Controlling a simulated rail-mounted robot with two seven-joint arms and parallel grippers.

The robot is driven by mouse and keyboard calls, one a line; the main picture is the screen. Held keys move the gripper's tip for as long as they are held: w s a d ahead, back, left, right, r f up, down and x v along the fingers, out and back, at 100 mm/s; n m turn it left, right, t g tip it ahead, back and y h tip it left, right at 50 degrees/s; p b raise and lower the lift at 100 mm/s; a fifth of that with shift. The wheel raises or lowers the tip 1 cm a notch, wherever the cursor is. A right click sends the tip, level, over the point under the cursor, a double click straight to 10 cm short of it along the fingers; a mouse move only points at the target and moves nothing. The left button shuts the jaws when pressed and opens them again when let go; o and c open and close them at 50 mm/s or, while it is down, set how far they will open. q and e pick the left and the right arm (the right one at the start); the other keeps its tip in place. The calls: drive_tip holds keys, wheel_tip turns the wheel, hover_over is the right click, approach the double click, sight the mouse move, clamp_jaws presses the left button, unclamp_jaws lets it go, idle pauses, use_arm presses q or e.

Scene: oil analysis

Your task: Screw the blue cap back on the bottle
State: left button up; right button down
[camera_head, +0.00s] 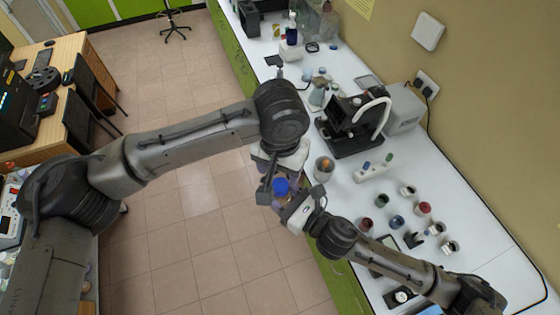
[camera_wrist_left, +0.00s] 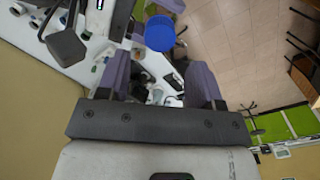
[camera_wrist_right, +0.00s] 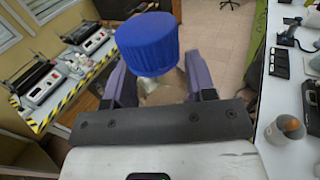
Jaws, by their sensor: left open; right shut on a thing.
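The blue cap (camera_head: 281,186) sits on top of the bottle, which is mostly hidden in the head view. In the right wrist view the blue cap (camera_wrist_right: 148,43) covers the neck of the pale bottle (camera_wrist_right: 160,92); I cannot tell how tightly it is screwed. My right gripper (camera_wrist_right: 157,80) is shut on the bottle below the cap. My left gripper (camera_wrist_left: 158,65) is open and empty, close to the cap. In the left wrist view the cap (camera_wrist_left: 160,33) shows just past its fingertips, roughly between them.
A wooden desk (camera_head: 60,70) stands at far left.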

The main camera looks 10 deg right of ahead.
sight(280, 184)
use_arm(q)
drive_tip(key=shift+f, duration=3.05)
drive_tip(key=c, duration=0.9)
drive_tip(key=shift+m, duration=0.9)
drive_tip(key=o, duration=1.1)
wheel_tip(280, 184, up, 12)
